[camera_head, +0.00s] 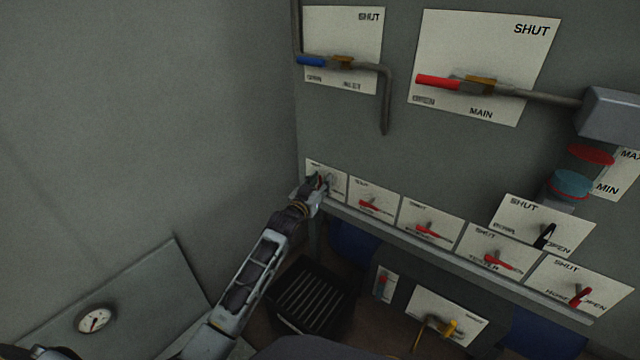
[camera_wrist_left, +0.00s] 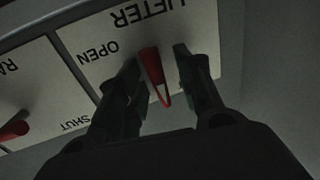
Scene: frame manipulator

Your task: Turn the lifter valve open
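The lifter valve is a red lever (camera_wrist_left: 154,72) on a white plate marked LIFTER, OPEN and SHUT (camera_wrist_left: 90,50), which reads upside down in the left wrist view. In the head view its plate (camera_head: 338,184) is the leftmost of the row on the panel, and my gripper partly covers the lever. My left gripper (camera_wrist_left: 158,76) is open around the lever, one finger on each side. A gap shows between the lever and the right-hand finger; the left-hand finger is closer, and I cannot tell whether it touches. My right gripper is not in view.
Beside it are more plates with red levers (camera_head: 428,231). A ledge (camera_head: 400,238) runs below the row. Above are a blue-handled valve (camera_head: 311,61) and a red-handled MAIN valve (camera_head: 438,81). A wall (camera_head: 150,100) stands close on the left. A black slatted box (camera_head: 305,297) lies below.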

